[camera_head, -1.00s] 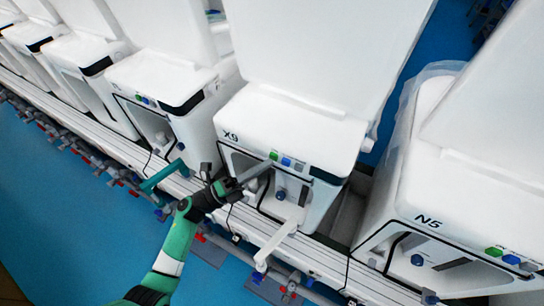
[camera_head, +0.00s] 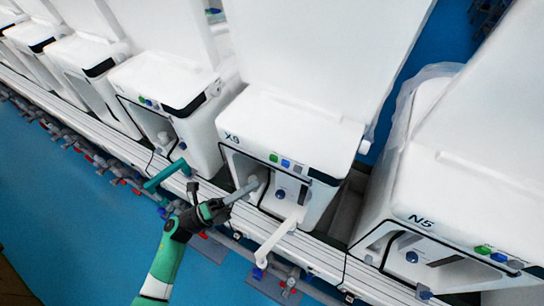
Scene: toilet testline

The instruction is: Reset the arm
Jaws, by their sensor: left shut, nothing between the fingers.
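My left arm is green and black and comes in from the bottom left in the head view. Its gripper (camera_head: 246,188) is shut and empty, a grey tip in front of the open lower bay of the toilet marked X9 (camera_head: 290,125). It is below and left of the row of green, blue and grey buttons (camera_head: 286,163) on that toilet's front. I cannot tell whether the tip touches anything in the bay. My right gripper is not in the picture.
A toilet marked N5 (camera_head: 450,205) stands at right, and several more white toilets (camera_head: 165,85) line up at left. A white bar (camera_head: 275,240) sticks out below X9. A teal bar (camera_head: 165,175) juts from the rail (camera_head: 320,253). Blue floor (camera_head: 60,220) is clear at lower left.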

